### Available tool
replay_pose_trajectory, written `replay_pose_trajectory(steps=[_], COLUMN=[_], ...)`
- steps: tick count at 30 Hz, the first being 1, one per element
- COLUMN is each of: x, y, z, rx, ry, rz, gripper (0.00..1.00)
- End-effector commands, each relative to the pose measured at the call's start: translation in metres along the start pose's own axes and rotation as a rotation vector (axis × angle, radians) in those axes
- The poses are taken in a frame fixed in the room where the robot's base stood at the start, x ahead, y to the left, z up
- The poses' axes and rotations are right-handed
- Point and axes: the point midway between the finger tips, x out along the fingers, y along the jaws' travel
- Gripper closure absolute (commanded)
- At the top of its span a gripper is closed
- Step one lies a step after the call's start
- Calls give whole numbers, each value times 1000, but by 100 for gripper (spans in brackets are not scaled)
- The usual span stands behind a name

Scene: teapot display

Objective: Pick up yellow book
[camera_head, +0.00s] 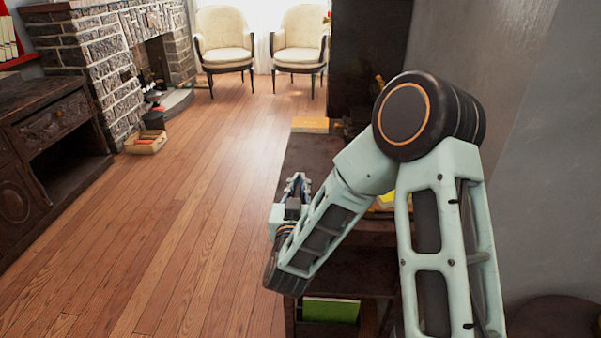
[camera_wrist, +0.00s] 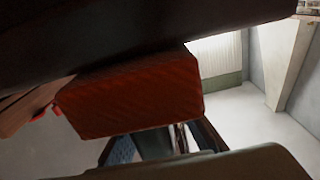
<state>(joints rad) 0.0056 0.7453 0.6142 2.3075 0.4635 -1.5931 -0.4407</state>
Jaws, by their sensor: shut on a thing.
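My gripper (camera_head: 298,187) is over the left edge of the dark cabinet in the head view. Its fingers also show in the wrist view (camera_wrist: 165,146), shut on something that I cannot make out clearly. A bright yellow object (camera_head: 388,201), perhaps a book, shows partly behind my arm on the cabinet top. A yellow-tan flat block (camera_head: 310,125) lies at the far end of the cabinet.
The dark cabinet (camera_head: 350,265) stands beside a grey wall at right. Open wooden floor (camera_head: 190,220) lies to its left. A carved dark cabinet (camera_head: 50,130), a stone fireplace (camera_head: 100,60) and two cream chairs (camera_head: 225,45) stand beyond it.

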Motion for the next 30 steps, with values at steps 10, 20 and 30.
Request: replay_pose_trajectory(steps=[10, 20, 30], x=[-73, -118, -132], y=[-2, -1, 0], z=[0, -4, -2], rx=[-2, 2, 1], ry=[-2, -6, -2], rz=[-6, 2, 1], gripper=[100, 100, 100])
